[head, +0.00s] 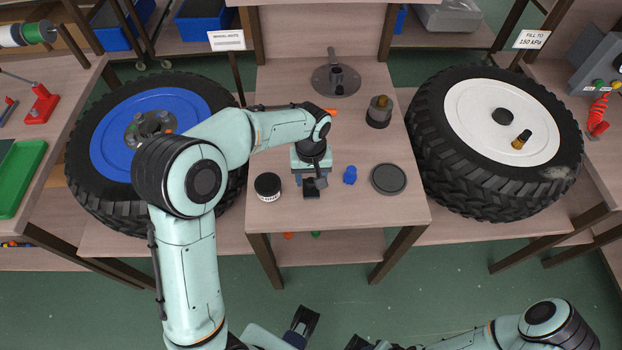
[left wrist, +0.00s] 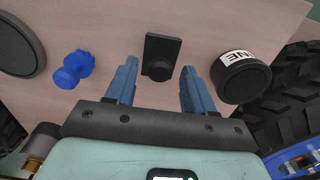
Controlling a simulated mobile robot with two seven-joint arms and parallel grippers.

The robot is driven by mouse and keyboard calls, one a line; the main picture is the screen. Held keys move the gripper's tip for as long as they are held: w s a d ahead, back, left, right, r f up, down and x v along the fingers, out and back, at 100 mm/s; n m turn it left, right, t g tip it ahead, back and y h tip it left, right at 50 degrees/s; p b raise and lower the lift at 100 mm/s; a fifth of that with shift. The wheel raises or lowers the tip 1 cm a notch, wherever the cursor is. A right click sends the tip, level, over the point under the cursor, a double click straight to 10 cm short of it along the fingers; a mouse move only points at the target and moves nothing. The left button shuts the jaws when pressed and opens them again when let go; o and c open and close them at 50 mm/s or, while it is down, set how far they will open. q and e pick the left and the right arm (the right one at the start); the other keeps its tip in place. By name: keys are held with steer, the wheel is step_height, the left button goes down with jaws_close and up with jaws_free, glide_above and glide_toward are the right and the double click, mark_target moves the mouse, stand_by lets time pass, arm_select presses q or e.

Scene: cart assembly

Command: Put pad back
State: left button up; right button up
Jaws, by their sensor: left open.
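The pad, a small black rectangular plate with a round black knob, lies on the middle table. It shows in the left wrist view (left wrist: 162,55) just beyond and between the fingertips, and in the head view (head: 311,190) partly hidden by my gripper. My left gripper (head: 311,179) points down over the table beside the pad. From these views I cannot tell how high the fingertips are above the table.
A black round tin with a white label (head: 268,186) stands left of the gripper. A blue knobbed part (head: 350,175) and a dark disc (head: 388,179) lie to the right. A blue-rimmed wheel (head: 107,150) and a white-rimmed wheel (head: 470,115) flank the table (head: 400,212).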

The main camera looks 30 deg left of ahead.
mark_target(311, 181)
arm_select(q)
step_height(311, 181, up, 10)
steer(key=p, duration=0.1)
steer(key=shift+r, duration=0.2)
arm_select(e)
steer(key=shift+w+r, duration=0.25)
steer(key=shift+r, duration=0.45)
steer(key=shift+s, duration=0.1)
